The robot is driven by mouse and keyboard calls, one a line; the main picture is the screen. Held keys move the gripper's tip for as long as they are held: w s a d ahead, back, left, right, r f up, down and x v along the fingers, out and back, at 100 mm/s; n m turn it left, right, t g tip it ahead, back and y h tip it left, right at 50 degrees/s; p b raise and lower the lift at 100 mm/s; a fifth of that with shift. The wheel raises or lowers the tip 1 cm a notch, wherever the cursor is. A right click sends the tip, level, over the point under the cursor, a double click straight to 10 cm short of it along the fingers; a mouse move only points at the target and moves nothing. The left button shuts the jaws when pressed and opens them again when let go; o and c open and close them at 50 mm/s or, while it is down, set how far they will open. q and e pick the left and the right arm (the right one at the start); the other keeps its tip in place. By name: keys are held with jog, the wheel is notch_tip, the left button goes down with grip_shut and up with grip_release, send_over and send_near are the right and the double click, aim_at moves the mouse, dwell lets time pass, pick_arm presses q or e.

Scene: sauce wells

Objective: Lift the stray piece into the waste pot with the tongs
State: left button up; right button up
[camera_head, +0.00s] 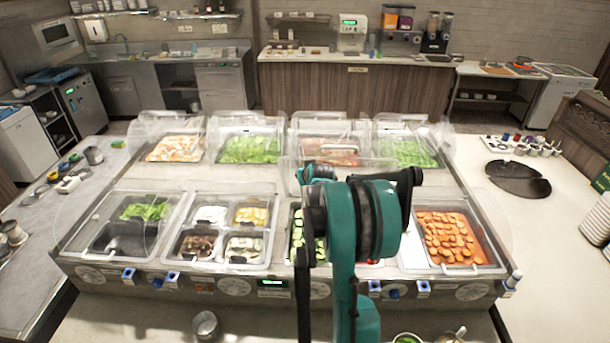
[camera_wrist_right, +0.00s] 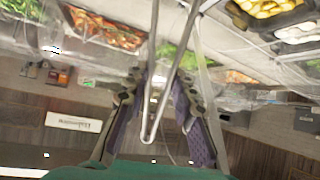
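The metal tongs (camera_wrist_right: 152,128) show in the right wrist view as a narrow V with a bent end, between the purple-padded fingers of my right gripper (camera_wrist_right: 162,80). The fingers close on the tongs from both sides; the far tips run out of frame. In the head view my teal right arm covers the middle of the counter and hides the gripper and tongs. No stray piece can be made out. A small metal pot (camera_head: 205,325), possibly the waste pot, stands at the front, left of centre. My left gripper is not in view.
The food counter holds a well of orange pieces in sauce (camera_head: 448,238) at front right, a four-part well (camera_head: 220,262), and a green-filled well (camera_head: 145,211) at front left. Clear covers (camera_head: 405,125) stand over the back wells. A bowl of greens (camera_head: 407,338) sits at the bottom edge.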

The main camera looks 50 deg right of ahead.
notch_tip(320, 180, down, 10)
jog(key=b, duration=0.6)
jog(key=shift+b, duration=0.4)
jog(key=shift+o, duration=0.3)
grip_shut()
notch_tip(320, 180, up, 12)
jog(key=p, duration=0.7)
